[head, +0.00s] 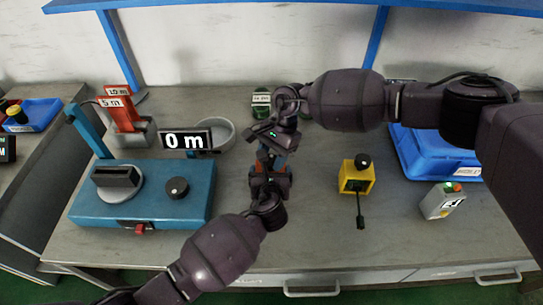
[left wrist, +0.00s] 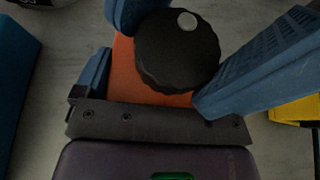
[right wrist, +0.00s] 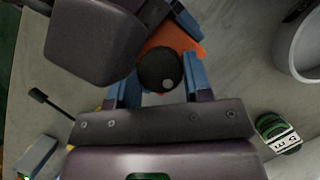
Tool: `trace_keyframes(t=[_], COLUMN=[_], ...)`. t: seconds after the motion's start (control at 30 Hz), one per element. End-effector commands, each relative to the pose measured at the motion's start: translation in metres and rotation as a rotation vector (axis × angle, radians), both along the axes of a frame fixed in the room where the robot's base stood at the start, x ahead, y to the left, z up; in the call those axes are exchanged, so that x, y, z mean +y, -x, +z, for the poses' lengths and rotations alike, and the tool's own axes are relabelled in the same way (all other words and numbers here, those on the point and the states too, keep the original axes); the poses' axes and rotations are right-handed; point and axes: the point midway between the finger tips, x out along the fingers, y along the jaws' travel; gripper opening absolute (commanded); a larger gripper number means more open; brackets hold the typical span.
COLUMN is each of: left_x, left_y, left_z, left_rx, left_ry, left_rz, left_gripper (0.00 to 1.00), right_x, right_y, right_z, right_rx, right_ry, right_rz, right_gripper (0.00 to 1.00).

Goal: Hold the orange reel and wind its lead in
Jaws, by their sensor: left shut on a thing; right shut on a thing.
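The orange reel (head: 283,158) is at the middle of the bench, mostly covered by my two grippers. Its orange body (left wrist: 146,77) and round black knob (left wrist: 177,48) show in the left wrist view, and the knob also shows in the right wrist view (right wrist: 158,69). My left gripper (head: 268,172) is shut on the reel body from the front. My right gripper (head: 274,145) comes from behind and is shut on the knob, with blue fingers at its sides. I cannot make out the reel's lead. A display (head: 184,140) reads "0 m".
A blue machine (head: 145,205) stands on the left, with a grey bowl (head: 222,133) behind. A yellow reel (head: 350,182) with a black plug (head: 361,222) stands to the right. A green reel (head: 262,112), blue crate (head: 425,165) and small grey box (head: 436,203) surround. The bench front is clear.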

Motion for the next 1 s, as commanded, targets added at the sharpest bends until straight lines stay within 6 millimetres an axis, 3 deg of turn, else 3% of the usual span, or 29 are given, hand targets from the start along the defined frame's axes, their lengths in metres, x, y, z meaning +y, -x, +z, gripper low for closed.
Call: trace_keyframes(t=[0.27, 0.3, 0.43, 0.77, 1.0], left_x=[0.0, 0.0, 0.0, 0.0, 0.001], left_y=[0.003, 0.003, 0.003, 0.002, 0.002], left_z=[-0.005, -0.005, -0.005, -0.005, -0.005], left_rx=[0.008, 0.009, 0.009, 0.009, 0.009], left_ry=[-0.003, -0.003, -0.002, -0.001, -0.001], left_rz=[-0.001, -0.002, -0.001, 0.001, 0.001], left_gripper=[0.63, 0.63, 0.63, 0.63, 0.63], right_x=[0.0, 0.0, 0.0, 0.0, -0.009], right_y=[-0.002, -0.002, -0.001, -0.001, -0.01], right_z=[0.001, 0.001, 0.0, 0.001, 0.029], right_rx=[-0.005, -0.005, -0.003, -0.001, -0.004], right_ry=[-0.003, -0.003, -0.002, -0.001, -0.001], right_rz=[-0.003, -0.003, -0.003, -0.001, -0.003], right_gripper=[0.22, 0.52, 0.72, 0.72, 0.72])
